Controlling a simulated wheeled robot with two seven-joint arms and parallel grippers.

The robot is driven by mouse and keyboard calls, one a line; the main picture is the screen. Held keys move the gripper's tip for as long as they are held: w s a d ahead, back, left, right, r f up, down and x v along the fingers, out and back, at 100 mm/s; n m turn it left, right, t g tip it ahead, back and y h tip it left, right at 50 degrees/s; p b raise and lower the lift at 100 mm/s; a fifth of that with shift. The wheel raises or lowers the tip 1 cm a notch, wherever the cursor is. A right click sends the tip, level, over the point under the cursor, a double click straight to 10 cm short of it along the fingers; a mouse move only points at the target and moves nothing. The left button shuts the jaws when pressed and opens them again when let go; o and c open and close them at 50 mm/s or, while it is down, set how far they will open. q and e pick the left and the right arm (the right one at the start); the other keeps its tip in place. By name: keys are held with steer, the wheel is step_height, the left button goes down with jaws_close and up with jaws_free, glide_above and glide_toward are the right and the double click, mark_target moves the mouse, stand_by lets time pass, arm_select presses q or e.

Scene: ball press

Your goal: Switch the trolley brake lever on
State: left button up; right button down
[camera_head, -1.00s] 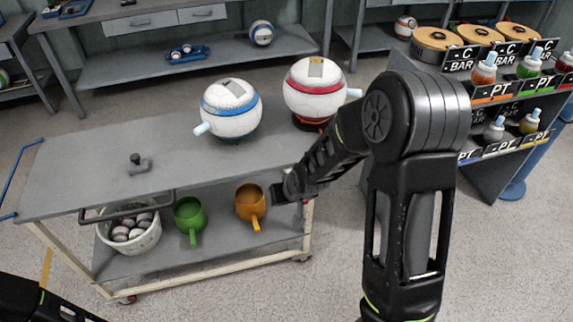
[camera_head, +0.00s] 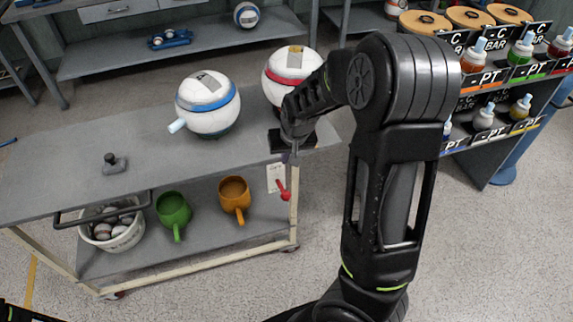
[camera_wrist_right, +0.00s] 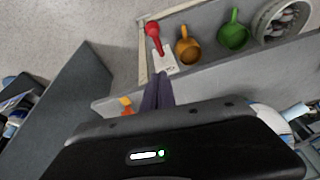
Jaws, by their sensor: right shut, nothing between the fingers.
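My right gripper (camera_head: 293,150) is shut and empty, at the trolley's right front edge just above the lever. Its closed fingers show in the right wrist view (camera_wrist_right: 158,90). Only a dark part of my left arm shows at the bottom left; its gripper is out of view.
A bottle rack (camera_head: 500,140) stands right.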

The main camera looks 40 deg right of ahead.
glide_above(282, 189)
steer(key=w+d, duration=0.2)
step_height(282, 189, down, 9)
steer(key=s, duration=0.1)
steer(key=s+a+f, duration=0.1)
steer(key=s, duration=0.1)
steer(key=shift+s+a+f, duration=0.1)
steer(key=shift+a+f, duration=0.05)
steer(key=shift+a, duration=0.15)
steer(key=shift+s+a+f, duration=0.1)
steer(key=shift+s+f, duration=0.05)
steer(key=shift+f, duration=0.1)
steer(key=shift+f, duration=0.1)
